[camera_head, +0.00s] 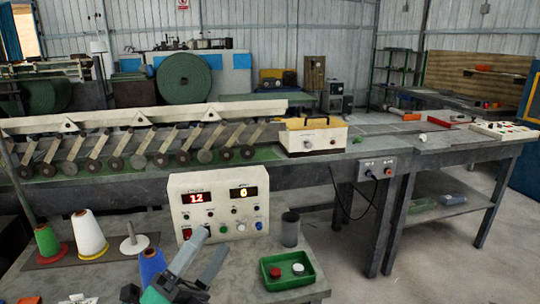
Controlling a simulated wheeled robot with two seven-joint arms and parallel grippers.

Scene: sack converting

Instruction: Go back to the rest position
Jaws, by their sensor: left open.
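My left gripper (212,241) is in the lower middle of the head view, above the near table (340,290). Its two grey fingers are apart, with nothing visible between them. The fingers point up toward the front of a white control box (220,207) with red and amber number displays, and cover a little of its lower edge. I cannot tell whether they touch it. My right gripper is not in view.
Green (46,241), white (90,234) and blue (152,265) thread cones stand left of my gripper. A dark cup (290,229) and a green tray (270,276) with red and white caps are to its right. A long machine (130,165) runs behind. Floor shows at right.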

